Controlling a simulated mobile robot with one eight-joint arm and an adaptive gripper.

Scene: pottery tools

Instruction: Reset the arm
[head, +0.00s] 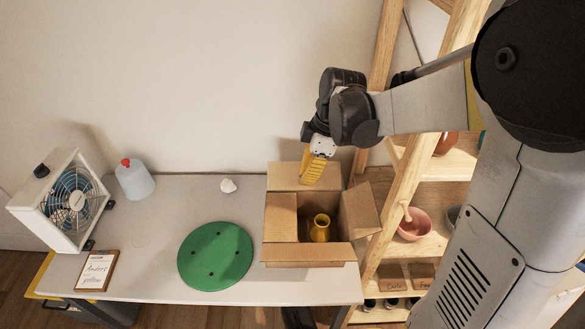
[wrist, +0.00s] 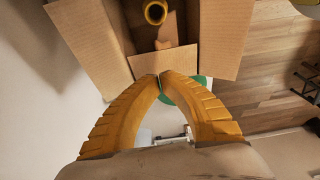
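My gripper (head: 316,172) is raised just above the back flap of an open cardboard box (head: 307,254). In the wrist view its yellow ribbed fingers (wrist: 160,76) curve inward and their tips come together, with nothing between them. The arm reaches in from the right. A yellow vase (head: 320,228) stands inside the box, apart from the gripper; its round mouth shows at the top of the wrist view (wrist: 155,13).
The box sits at the table's right end, beside wooden shelves (head: 385,130) holding a pink bowl (head: 413,225).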

